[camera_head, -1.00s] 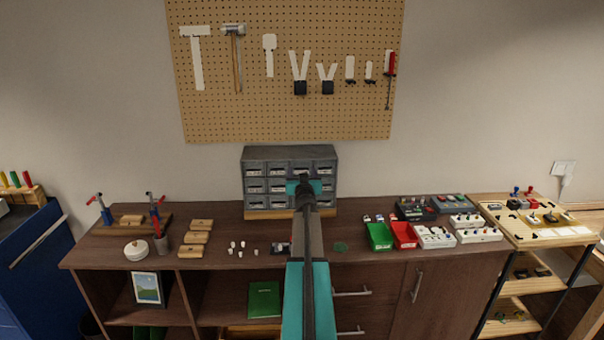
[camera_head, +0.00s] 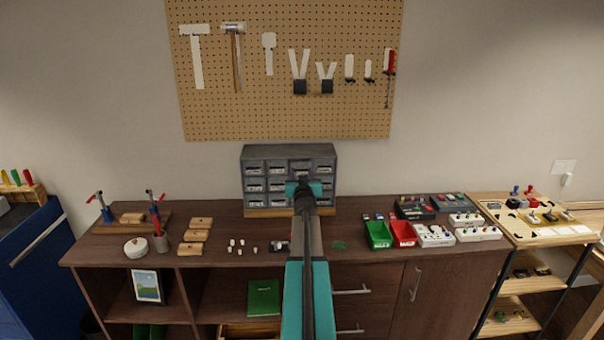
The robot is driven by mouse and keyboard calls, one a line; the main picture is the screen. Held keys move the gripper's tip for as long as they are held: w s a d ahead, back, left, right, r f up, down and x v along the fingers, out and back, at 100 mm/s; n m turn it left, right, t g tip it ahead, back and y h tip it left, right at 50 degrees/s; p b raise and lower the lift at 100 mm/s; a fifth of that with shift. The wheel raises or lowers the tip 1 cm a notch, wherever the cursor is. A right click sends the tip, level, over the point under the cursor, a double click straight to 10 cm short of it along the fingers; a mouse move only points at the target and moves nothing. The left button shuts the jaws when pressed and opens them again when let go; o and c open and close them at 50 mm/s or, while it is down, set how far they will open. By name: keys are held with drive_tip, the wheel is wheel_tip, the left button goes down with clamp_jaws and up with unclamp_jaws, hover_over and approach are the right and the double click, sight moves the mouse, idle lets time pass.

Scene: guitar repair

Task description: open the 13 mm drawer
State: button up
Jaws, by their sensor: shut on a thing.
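A grey small-parts cabinet (camera_head: 254,153) stands at the back of the wooden bench, with rows of labelled drawers. The labels are too small to read, so I cannot tell which is the 13 mm drawer. My gripper (camera_head: 303,181) is at the cabinet's front, over the third column from the left, just below the top row. It is shut on a drawer handle there, though the fingertips and handle are mostly hidden by my own arm. The top-row drawer (camera_head: 301,165) above it is in view. The lower drawers behind my arm are hidden.
The bench top (camera_head: 350,212) is clear just right of the cabinet. A green bin (camera_head: 379,236) and a red bin (camera_head: 403,234) stand further right, beside several pedals. Wooden blocks (camera_head: 195,236) and small white pieces lie to the left. A pegboard (camera_head: 290,120) hangs above.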

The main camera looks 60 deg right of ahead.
drive_tip(key=v, duration=0.9)
drive_tip(key=shift+s+p, duration=0.15)
drive_tip(key=shift+p, duration=0.2)
drive_tip(key=o, duration=1.5)
drive_tip(key=shift+a, duration=0.2)
